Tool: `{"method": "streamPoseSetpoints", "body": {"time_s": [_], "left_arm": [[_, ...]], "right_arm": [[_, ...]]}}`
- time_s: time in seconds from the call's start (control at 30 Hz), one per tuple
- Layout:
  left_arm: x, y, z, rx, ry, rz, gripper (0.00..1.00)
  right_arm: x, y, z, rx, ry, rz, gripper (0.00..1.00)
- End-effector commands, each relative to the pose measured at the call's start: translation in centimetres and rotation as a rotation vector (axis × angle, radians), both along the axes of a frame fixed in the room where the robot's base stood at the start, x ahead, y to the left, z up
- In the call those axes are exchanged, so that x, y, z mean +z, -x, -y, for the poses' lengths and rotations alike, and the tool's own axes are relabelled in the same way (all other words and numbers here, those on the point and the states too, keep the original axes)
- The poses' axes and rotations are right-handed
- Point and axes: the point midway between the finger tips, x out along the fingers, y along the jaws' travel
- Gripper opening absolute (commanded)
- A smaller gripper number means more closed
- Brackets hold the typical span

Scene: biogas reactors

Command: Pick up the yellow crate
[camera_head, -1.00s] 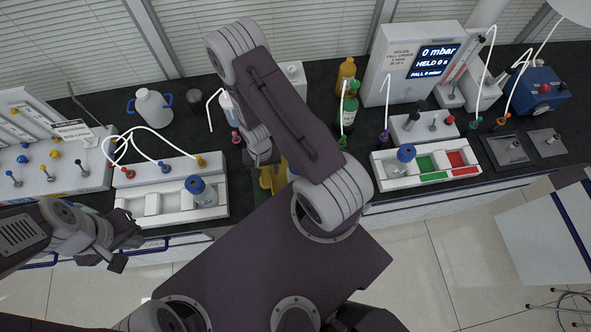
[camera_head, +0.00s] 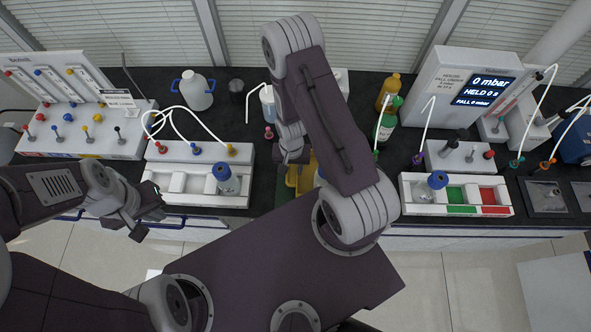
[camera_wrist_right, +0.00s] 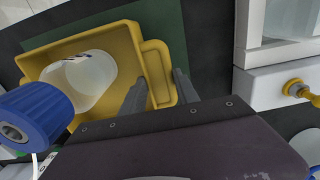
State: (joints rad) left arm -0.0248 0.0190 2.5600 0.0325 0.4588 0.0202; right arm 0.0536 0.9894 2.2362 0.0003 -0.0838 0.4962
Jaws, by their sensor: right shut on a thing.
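The yellow crate (camera_head: 307,182) sits on the dark bench between two white racks, mostly hidden behind my right arm. In the right wrist view the crate (camera_wrist_right: 112,34) is large and holds a translucent bottle (camera_wrist_right: 88,80) with a blue cap (camera_wrist_right: 36,112). My right gripper (camera_wrist_right: 160,92) is shut on the crate's handle end, one finger on the inner side and one on the outer; it shows partly in the head view (camera_head: 294,158). My left gripper (camera_head: 146,215) hangs empty in front of the left rack; its finger gap is unclear.
The left rack (camera_head: 190,201) and the right rack (camera_head: 430,208) stand on either side, each with a blue-capped bottle. Behind are a white jug (camera_head: 195,92), a green bottle (camera_head: 387,120) and a yellow bottle (camera_head: 388,90). A pressure display unit (camera_head: 450,75) stands at right.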

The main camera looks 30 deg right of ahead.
Motion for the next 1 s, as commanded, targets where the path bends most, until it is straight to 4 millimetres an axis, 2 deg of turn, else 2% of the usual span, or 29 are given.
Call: {"method": "streamPoseSetpoints", "body": {"time_s": [0.27,0.63,0.7,1.0], "left_arm": [[-0.7,0.0,0.0,0.000,0.000,0.000,0.00],[-2.0,0.0,0.0,0.000,0.000,0.000,0.00],[0.7,0.0,0.0,0.000,0.000,-0.001,0.00],[6.9,0.0,0.0,0.000,0.000,0.000,0.00]], "right_arm": [[2.6,0.0,0.0,0.000,0.000,0.002,0.00],[5.4,4.6,1.8,-0.004,0.000,0.000,0.00],[7.0,5.4,2.1,-0.003,-0.001,-0.005,0.00],[8.9,8.0,3.1,-0.003,-0.002,-0.007,0.00]]}}
